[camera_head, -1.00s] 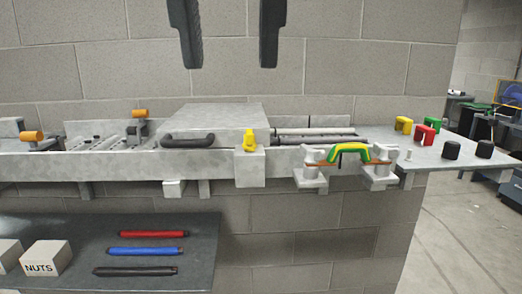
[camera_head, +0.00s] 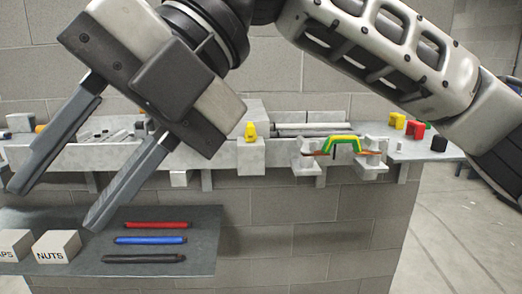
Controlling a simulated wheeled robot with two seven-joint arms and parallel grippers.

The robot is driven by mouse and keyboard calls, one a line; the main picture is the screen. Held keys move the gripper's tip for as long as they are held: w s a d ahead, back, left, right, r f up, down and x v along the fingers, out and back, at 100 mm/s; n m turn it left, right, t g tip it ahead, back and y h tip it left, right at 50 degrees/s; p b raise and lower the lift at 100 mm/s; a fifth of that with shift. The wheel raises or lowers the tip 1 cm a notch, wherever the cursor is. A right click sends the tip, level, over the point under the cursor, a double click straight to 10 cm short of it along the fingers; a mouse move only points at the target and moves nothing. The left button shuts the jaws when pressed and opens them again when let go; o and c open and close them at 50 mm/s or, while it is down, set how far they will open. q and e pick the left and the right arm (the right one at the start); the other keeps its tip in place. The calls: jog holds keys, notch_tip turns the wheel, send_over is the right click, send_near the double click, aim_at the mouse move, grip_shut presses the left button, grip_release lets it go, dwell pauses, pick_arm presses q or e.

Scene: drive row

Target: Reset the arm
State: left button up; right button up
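My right arm comes in from the right across the top of the head view. Its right gripper (camera_head: 56,208) is at the left of the picture, tilted, with its two long grey fingers pointing down and left. The fingers are well apart and I see nothing between them. The gripper covers much of the left part of the grey workbench (camera_head: 220,158). My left gripper does not show.
A lower shelf (camera_head: 205,228) bears red (camera_head: 155,225), blue (camera_head: 150,240) and black (camera_head: 143,258) rods and a NUTS box (camera_head: 56,247). A yellow piece (camera_head: 250,131) and a green-yellow handle (camera_head: 342,144) are on the bench. Coloured blocks (camera_head: 397,121) stand right. Floor is clear at right.

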jog(key=w+d+f+m+g+y, duration=0.1)
jog(key=w+d+m+y, duration=0.2)
jog(key=w+m+y, duration=1)
jog(key=w+d+f+m+t+h, duration=0.35)
jog(key=f+m+t, duration=0.6)
jog(key=t, duration=0.35)
jog(key=w+d+f+m+t+h, duration=0.2)
jog(key=w+d+f+m+t, duration=0.25)
jog(key=f+m+t, duration=0.5)
jog(key=s+d+f+m+h, duration=0.2)
jog(key=d+f+m+h, duration=0.15)
jog(key=f, duration=0.45)
jog(key=s+d+f+m+h, duration=0.2)
jog(key=d+f+h, duration=0.25)
jog(key=f, duration=0.35)
jog(key=s+d+f+m+g+h, duration=0.1)
jog(key=s+d+f+g+h, duration=0.1)
jog(key=s+f, duration=0.5)
jog(key=s+d+f+m+g+h, duration=0.1)
jog(key=s+d+f+g+h, duration=0.1)
jog(key=s+d+f, duration=0.3)
notch_tip(320, 180, down, 4)
jog(key=shift+s+f+g, duration=0.25)
jog(key=shift+s+g, duration=0.5)
jog(key=shift+s, duration=0.45)
